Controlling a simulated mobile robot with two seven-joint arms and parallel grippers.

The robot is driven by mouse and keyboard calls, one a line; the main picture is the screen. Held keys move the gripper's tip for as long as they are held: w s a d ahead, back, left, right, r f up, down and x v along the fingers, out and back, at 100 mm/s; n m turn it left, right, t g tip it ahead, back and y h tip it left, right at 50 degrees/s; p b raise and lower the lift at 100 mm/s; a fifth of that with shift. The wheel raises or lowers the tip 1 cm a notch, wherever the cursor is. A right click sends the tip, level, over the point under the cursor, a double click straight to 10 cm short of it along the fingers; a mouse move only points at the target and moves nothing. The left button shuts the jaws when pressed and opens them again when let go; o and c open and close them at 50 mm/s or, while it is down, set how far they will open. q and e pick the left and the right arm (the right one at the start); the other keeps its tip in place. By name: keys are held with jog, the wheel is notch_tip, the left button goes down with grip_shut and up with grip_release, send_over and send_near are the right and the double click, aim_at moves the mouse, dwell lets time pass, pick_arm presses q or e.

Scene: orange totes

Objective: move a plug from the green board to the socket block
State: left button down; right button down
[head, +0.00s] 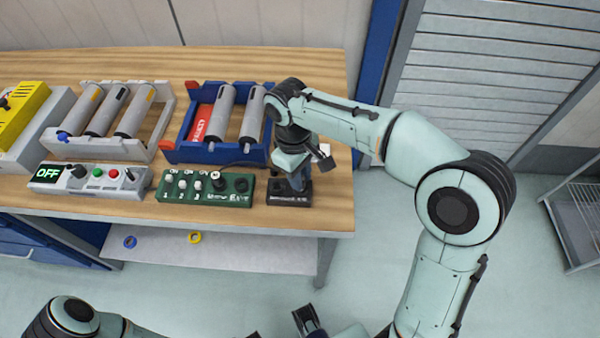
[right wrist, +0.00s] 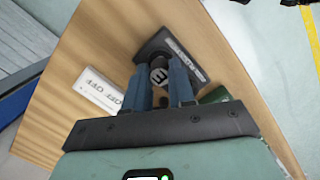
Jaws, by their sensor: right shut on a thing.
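The green board (head: 180,196) lies near the table's front edge, with white knobs and dark round parts on top. The dark socket block (head: 290,200) sits just right of it; in the right wrist view the block (right wrist: 185,50) is beyond the fingertips. My right gripper (head: 301,180) points down over the block. In the right wrist view its blue fingers (right wrist: 161,83) are shut on a dark plug with a grey round top (right wrist: 158,75). I cannot tell whether the plug touches the block. A dark part of my left gripper (head: 306,320) shows at the bottom edge; its jaws are unclear.
A white switch box reading OFF (head: 95,181) stands left of the board. Behind are a blue rack (head: 215,154) and a white rack (head: 90,150) with grey cylinders. A yellow-topped box (head: 22,115) is far left. Bare wood (head: 325,215) lies right of the block.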

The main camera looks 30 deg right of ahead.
jog(key=shift+f, duration=0.2)
jog(key=c, duration=0.9)
grip_release()
jog(key=shift+o, duration=0.2)
notch_tip(320, 180, up, 13)
jog(key=w+p, duration=0.1)
jog(key=p, duration=0.2)
jog(key=shift+w+a+r, duration=0.15)
jog(key=shift+w+a, duration=0.1)
jog(key=shift+a, duration=0.1)
